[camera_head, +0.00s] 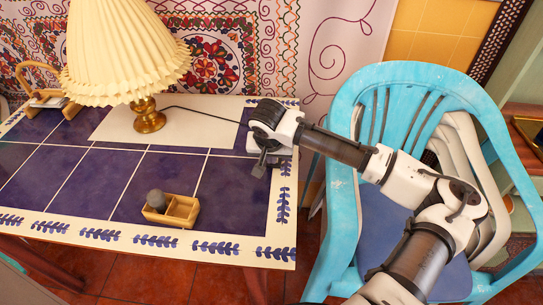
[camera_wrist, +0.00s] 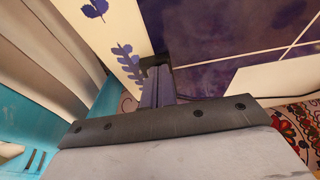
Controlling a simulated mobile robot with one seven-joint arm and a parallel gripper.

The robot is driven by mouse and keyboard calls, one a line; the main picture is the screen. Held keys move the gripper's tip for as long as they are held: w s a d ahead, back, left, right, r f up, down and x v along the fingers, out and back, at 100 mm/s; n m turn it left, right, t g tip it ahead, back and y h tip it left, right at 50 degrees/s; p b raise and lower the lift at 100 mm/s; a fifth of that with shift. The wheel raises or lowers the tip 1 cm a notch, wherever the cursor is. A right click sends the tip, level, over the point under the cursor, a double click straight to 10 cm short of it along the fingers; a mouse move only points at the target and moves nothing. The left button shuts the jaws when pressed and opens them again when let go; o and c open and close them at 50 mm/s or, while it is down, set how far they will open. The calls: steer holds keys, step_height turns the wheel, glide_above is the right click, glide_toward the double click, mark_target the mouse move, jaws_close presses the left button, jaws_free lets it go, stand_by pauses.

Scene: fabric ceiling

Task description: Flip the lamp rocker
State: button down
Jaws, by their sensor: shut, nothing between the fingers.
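The lamp (camera_head: 124,50) has a pleated cream shade and a brass base (camera_head: 149,117), and stands on a tiled table. A dark cord (camera_head: 205,112) runs from its base to the right, towards my gripper. My gripper (camera_head: 262,168) points down at the table's right edge, its fingers shut and empty. No rocker face is visible. In the wrist view, the dark fingers (camera_wrist: 156,75) are over the table border, and no rocker can be made out.
The blue tiled table (camera_head: 110,185) has a white patterned border. A small wooden box (camera_head: 180,211) with a grey knob sits near the front. A wooden holder (camera_head: 70,108) stands at left. A turquoise chair (camera_head: 345,130) stands close on the right, under my arm.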

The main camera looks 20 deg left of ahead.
steer(key=shift+r, duration=0.1)
steer(key=shift+r+p, duration=0.7)
steer(key=shift+p, duration=0.05)
